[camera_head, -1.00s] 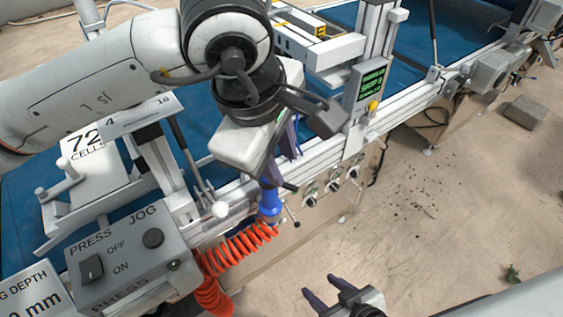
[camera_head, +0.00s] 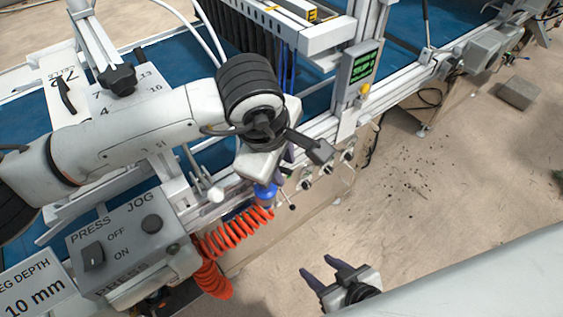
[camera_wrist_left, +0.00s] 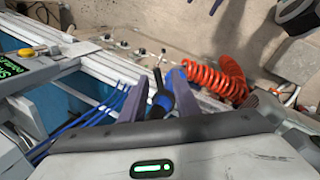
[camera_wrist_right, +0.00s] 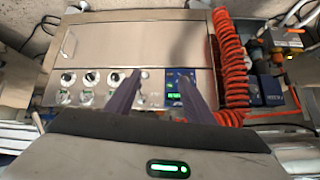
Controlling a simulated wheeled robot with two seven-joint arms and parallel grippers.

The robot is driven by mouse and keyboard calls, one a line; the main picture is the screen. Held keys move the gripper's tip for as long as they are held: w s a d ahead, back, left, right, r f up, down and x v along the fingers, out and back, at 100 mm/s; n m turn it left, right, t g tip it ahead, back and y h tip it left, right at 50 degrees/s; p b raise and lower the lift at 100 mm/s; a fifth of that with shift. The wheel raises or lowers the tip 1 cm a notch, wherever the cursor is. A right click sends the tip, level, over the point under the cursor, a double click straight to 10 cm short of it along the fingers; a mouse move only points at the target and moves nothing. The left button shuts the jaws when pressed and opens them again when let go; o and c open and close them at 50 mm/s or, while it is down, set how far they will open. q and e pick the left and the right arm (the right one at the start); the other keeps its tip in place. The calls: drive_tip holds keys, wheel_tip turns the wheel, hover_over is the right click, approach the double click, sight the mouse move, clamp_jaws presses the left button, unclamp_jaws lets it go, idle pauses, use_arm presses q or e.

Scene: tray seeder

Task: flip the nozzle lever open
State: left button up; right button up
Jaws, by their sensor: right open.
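A blue nozzle-like fitting (camera_head: 265,193) sits at the machine's front rail, at the upper end of the coiled orange hose (camera_head: 236,232). My left gripper (camera_head: 274,174) is over it, its fingers partly hidden by my wrist in the head view. In the left wrist view, the open left fingers (camera_wrist_left: 160,80) stand either side of the blue fitting (camera_wrist_left: 164,100) and a dark part; contact cannot be told. I cannot tell which part is the nozzle lever. My right gripper (camera_head: 322,273) is open and empty, low over the floor.
A grey control box (camera_head: 125,240) stands left of the hose, and a green display (camera_head: 362,66) on a post to the right. The right wrist view shows a metal cabinet (camera_wrist_right: 150,45) with several knobs. The floor (camera_head: 420,230) at right is mostly clear.

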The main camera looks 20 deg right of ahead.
use_arm(q)
clamp_jaws()
drive_tip(key=shift+w+d+f+n+b, duration=0.2)
drive_tip(key=shift+n+b, duration=0.2)
drive_tip(key=shift+b, duration=0.55)
drive_tip(key=shift+r, duration=0.1)
drive_tip(key=shift+r+n, duration=0.15)
drive_tip(key=shift+n, duration=0.15)
unclamp_jaws()
use_arm(e)
drive_tip(key=shift+w+a+f, duration=0.25)
drive_tip(key=shift+w+f, duration=0.05)
drive_tip(key=shift+f, duration=0.3)
drive_tip(key=shift+f, duration=0.1)
